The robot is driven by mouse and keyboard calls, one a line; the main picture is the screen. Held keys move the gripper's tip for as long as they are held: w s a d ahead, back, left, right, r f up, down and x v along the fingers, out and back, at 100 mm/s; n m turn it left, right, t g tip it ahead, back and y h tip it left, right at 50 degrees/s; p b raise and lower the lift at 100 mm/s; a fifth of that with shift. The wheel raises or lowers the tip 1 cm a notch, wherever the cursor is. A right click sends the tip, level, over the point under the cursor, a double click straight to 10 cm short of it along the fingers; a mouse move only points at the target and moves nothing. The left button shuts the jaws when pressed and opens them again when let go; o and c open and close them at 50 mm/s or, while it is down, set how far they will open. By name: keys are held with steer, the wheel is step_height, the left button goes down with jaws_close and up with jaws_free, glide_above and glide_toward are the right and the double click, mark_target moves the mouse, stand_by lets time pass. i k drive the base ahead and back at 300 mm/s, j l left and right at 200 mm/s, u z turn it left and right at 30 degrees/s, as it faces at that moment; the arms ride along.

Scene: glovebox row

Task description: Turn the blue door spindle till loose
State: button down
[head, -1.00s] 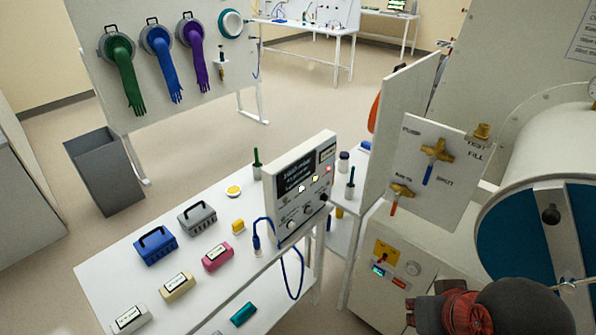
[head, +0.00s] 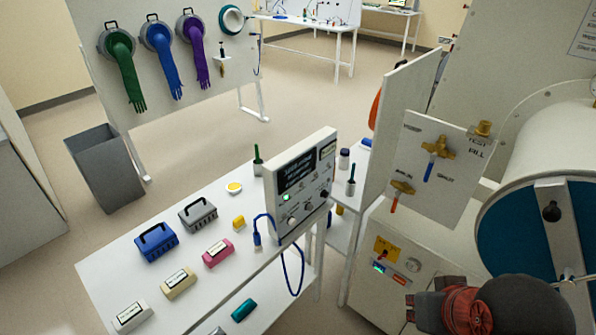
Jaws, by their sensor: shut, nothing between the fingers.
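The blue round door (head: 518,240) closes the end of a white cylinder at the right edge and is partly cut off by the frame. A thin metal rod (head: 575,281) shows lower on the bar; I cannot tell which part is the spindle. My gripper (head: 415,308) is shut and empty at the bottom right, left of the door and apart from it in the picture. My dark arm hides part of the area below the door.
A valve panel (head: 448,195) with brass valves stands left of the cylinder. A white bench (head: 190,265) holds coloured blocks, baskets and an instrument box (head: 300,185). A grey bin (head: 103,170) and glove board (head: 170,70) stand behind. Open floor lies between.

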mark_target(567, 281)
steer(key=z, duration=1.6)
